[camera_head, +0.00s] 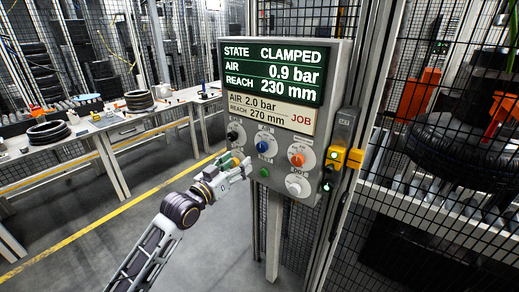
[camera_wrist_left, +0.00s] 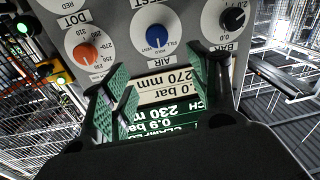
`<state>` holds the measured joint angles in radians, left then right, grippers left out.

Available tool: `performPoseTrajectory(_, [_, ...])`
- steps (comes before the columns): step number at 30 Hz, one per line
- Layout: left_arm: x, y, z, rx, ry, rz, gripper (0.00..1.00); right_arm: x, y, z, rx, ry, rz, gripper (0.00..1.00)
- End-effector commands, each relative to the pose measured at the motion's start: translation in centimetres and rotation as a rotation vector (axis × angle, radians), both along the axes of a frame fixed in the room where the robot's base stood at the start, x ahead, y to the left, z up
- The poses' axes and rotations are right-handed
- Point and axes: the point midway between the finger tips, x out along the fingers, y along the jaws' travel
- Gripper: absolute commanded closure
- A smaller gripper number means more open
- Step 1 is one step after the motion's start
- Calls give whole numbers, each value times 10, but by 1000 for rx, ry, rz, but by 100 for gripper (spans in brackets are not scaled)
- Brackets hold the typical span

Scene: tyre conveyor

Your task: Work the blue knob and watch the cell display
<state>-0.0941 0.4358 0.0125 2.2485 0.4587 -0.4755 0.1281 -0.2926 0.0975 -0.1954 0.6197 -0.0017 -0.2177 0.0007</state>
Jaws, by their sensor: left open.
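The green cell display (camera_head: 272,72) reads STATE CLAMPED, AIR 0.9 bar, REACH 230 mm. The job card (camera_head: 268,109) below it reads AIR 2.0 bar, REACH 270 mm. My left gripper (camera_head: 243,166) is open and empty at the panel's lower left, near the blue knob but not around it. In the wrist view its green-padded fingers (camera_wrist_left: 165,82) stand apart. My right gripper is out of view.
A black knob (camera_head: 235,133) and an orange knob (camera_head: 297,159) flank the blue one. A green button (camera_head: 264,172) and a white knob (camera_head: 297,185) sit lower. Wire mesh fencing and a tyre (camera_head: 462,140) stand beyond.

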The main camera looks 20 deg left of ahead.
Motion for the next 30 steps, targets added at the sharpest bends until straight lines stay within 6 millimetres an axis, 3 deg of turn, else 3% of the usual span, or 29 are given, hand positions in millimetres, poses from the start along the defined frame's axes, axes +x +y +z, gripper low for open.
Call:
performPoseTrajectory(10, [0,-2,-10,-47,61,-10,40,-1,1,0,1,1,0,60])
performPoseTrajectory(30, [5,-3,-10,-56,62,-9,40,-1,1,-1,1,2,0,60])
